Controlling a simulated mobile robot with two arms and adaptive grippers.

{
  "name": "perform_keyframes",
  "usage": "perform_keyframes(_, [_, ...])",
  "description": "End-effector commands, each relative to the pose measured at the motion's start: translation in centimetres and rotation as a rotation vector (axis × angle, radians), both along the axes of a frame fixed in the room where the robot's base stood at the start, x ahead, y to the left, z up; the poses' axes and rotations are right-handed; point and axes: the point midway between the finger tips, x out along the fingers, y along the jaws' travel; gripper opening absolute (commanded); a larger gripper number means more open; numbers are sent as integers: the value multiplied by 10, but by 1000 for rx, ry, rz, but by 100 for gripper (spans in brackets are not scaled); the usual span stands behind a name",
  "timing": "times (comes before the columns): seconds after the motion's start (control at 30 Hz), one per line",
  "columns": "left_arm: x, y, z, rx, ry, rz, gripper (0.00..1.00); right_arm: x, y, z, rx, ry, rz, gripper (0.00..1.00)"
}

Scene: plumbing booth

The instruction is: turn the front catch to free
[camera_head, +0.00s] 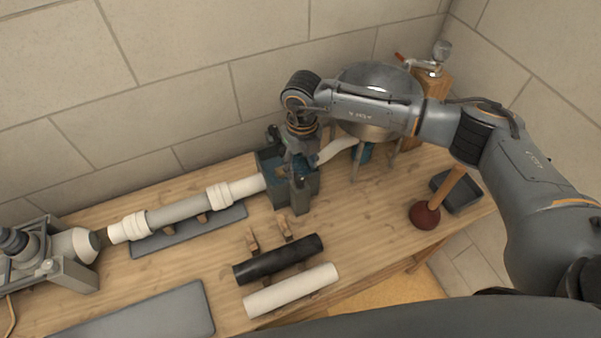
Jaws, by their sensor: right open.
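My right gripper (292,166) reaches down over a dark grey, box-like fixture (272,184) near the back of the wooden bench. Its fingers are spread apart, and I see nothing held between them. A bluish part shows inside the fixture, beside the fingers. I cannot clearly make out the front catch; the gripper covers much of the fixture. I cannot tell whether a finger touches it. A white and grey pipe (180,211) runs into the fixture from the left. My left gripper is not in view.
A black tube (278,259) and a white tube (291,291) lie on wooden supports in front. A plunger (425,215) and a dark tray (458,191) stand at right. A rounded metal tank (375,75) is behind my right arm. A grey machine (60,262) stands at left.

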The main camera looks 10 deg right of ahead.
Motion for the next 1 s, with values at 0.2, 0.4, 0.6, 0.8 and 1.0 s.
perform_keyframes(0.2, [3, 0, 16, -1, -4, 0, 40, -2, 1, -39, 0, 4, 0, 51])
perform_keyframes(0.4, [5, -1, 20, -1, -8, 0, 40, -1, 1, -58, 2, 1, 0, 51])
perform_keyframes(0.6, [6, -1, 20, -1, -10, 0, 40, -1, 1, -62, 2, 1, 2, 51])
perform_keyframes(0.8, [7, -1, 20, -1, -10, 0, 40, -1, 1, -62, 2, 1, 2, 36])
perform_keyframes(1.0, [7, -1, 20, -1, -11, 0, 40, -1, 1, -61, 2, 0, 1, 0])
